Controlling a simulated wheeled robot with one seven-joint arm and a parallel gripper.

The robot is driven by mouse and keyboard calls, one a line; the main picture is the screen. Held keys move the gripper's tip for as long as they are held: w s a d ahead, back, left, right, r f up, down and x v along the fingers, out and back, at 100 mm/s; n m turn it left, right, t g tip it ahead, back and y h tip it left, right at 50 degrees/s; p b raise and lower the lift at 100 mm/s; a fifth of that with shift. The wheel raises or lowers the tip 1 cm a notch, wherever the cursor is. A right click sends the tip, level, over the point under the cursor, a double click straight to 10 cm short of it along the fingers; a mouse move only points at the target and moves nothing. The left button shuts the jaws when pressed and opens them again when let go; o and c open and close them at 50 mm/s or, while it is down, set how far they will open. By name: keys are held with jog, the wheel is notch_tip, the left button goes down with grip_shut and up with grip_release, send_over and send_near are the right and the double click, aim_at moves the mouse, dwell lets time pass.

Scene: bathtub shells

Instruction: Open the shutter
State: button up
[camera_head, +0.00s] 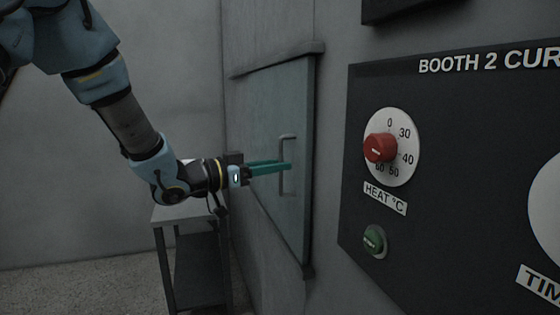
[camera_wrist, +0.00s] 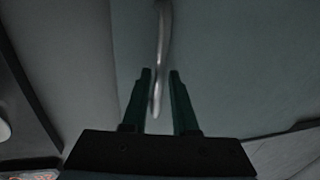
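The shutter (camera_head: 262,115) is a flat grey-green panel in the wall, left of the control panel in the head view. It appears closed, flush in its frame. A vertical grey bar handle (camera_head: 283,180) is on its right part, and the handle also shows in the wrist view (camera_wrist: 162,45). My gripper (camera_head: 288,167) is at the handle with its green fingers pointing to it. In the wrist view my gripper (camera_wrist: 160,73) has its fingers apart, with the lower end of the handle between them. A gap shows on both sides of the handle, and I cannot tell any contact.
A black control panel (camera_head: 362,220) with a red heat knob (camera_head: 379,148) and a green button (camera_head: 374,240) is on the wall to the right. A grey metal table (camera_head: 182,212) stands below and behind my arm. Bare floor (camera_head: 80,285) shows at lower left.

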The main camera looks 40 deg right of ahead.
jog(key=shift+s+d, duration=0.15)
jog(key=shift+d, duration=0.5)
grip_shut()
dwell(1.0)
